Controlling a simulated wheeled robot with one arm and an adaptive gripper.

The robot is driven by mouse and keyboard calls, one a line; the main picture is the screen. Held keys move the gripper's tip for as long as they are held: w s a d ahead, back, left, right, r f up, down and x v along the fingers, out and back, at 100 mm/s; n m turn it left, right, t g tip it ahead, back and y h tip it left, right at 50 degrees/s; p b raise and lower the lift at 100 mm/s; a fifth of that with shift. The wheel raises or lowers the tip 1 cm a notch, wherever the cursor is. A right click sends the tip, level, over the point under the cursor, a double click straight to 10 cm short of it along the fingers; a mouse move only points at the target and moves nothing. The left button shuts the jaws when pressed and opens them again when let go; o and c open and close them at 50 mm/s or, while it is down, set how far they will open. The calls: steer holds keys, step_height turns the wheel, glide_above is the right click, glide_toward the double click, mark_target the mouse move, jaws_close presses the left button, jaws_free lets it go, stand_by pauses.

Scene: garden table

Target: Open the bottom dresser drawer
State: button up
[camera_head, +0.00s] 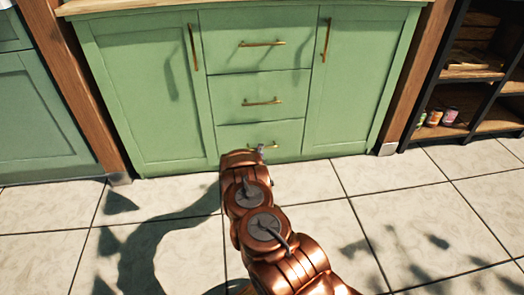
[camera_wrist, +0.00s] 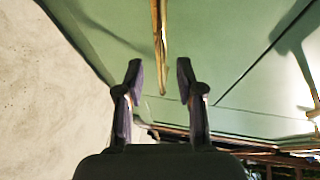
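The green dresser (camera_head: 160,85) has a central column of drawers with brass handles. The bottom drawer (camera_head: 288,133) looks closed in the head view, and my arm covers part of its front. Its handle (camera_head: 270,146) is partly hidden there. In the wrist view the bottom drawer's handle (camera_wrist: 159,40) runs down between my two fingers. My gripper (camera_wrist: 159,66) is open, with a finger on each side of the handle and a visible gap to each. In the head view only a small part of the gripper (camera_head: 261,150) shows at the drawer front.
The middle drawer (camera_head: 235,97) and top drawer above look closed, as do both side doors. A dark shelf (camera_head: 460,74) with small cans (camera_head: 450,116) stands at right. Wooden posts (camera_head: 68,85) flank the dresser. The tiled floor (camera_head: 400,220) in front is clear.

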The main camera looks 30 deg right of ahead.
steer(key=b+x, duration=0.1)
steer(key=x, duration=0.2)
steer(key=shift+w+d+r, duration=0.1)
steer(key=shift+w+d, duration=0.05)
steer(key=shift+w, duration=0.05)
jaws_close()
stand_by(0.7)
